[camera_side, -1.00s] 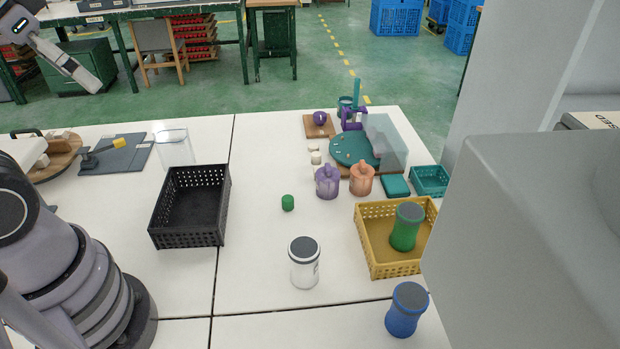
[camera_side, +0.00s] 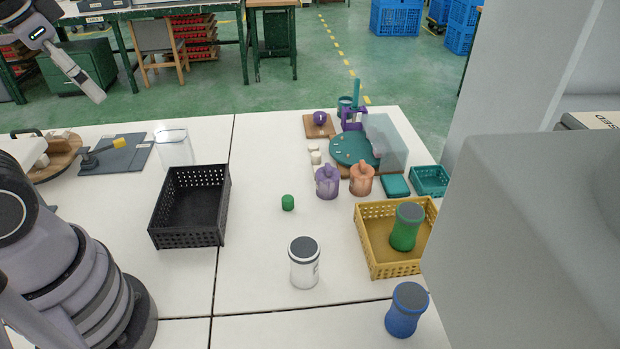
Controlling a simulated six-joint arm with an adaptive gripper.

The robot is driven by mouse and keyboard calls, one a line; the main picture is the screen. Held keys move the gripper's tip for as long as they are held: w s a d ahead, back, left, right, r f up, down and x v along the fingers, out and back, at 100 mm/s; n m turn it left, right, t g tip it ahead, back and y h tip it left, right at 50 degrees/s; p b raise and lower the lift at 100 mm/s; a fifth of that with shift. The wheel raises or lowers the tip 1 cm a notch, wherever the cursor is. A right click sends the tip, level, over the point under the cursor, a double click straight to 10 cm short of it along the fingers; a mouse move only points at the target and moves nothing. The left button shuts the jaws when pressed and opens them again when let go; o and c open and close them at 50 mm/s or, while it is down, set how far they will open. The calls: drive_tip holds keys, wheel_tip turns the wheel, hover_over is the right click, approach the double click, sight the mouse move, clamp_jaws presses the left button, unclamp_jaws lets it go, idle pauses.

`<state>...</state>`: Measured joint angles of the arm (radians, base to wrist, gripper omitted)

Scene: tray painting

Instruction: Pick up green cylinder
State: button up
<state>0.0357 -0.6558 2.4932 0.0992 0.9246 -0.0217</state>
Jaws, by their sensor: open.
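A small green cylinder (camera_side: 288,202) stands upright on the white table, between the black basket and the purple mug. A larger green container with a dark lid (camera_side: 405,227) stands in the yellow basket (camera_side: 375,268). My gripper (camera_side: 98,95) is at the upper left, raised and far from the small green cylinder. It is open and holds nothing that I can see. Its fingers are small in the picture and look close together from this angle.
A black basket (camera_side: 188,240) stands left of the small cylinder. A white jar (camera_side: 304,268) and a blue jar (camera_side: 406,310) stand in front. Purple (camera_side: 327,184) and orange (camera_side: 361,181) mugs stand behind right. The table around the small cylinder is clear.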

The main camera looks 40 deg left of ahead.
sight(285, 202)
drive_tip(key=w+a+f+m+g+y, duration=0.2)
drive_tip(key=w+a+f+m+y, duration=0.2)
drive_tip(key=w+f+m+y, duration=0.8)
drive_tip(key=w+d+f+m+t+h, duration=0.1)
drive_tip(key=w+d+f+m+t, duration=0.65)
drive_tip(key=f+m, duration=0.2)
drive_tip(key=d+f+m+t+h, duration=0.1)
drive_tip(key=d+f+m+h, duration=0.1)
drive_tip(key=f+m, duration=0.1)
drive_tip(key=d+f+m+h, duration=0.2)
drive_tip(key=d+f+m, duration=0.1)
drive_tip(key=f, duration=0.2)
drive_tip(key=s+d+f+m+t+h, duration=0.1)
drive_tip(key=d+f+m+h, duration=0.1)
drive_tip(key=f+m, duration=0.1)
drive_tip(key=shift+d+f+m+t+h, duration=0.15)
drive_tip(key=shift+d+f+t+h, duration=0.05)
drive_tip(key=shift+f, duration=0.25)
drive_tip(key=shift+d+f+m+t+h, duration=0.1)
drive_tip(key=shift+d+f+t+h, duration=0.1)
drive_tip(key=shift+f, duration=0.25)
drive_tip(key=x, duration=0.8)
drive_tip(key=shift+s, duration=0.1)
drive_tip(key=shift+a+x, duration=0.1)
drive_tip(key=shift+x, duration=1.3)
drive_tip(key=shift+a+x, duration=0.15)
drive_tip(key=shift+x, duration=1.3)
drive_tip(key=shift+s, duration=0.1)
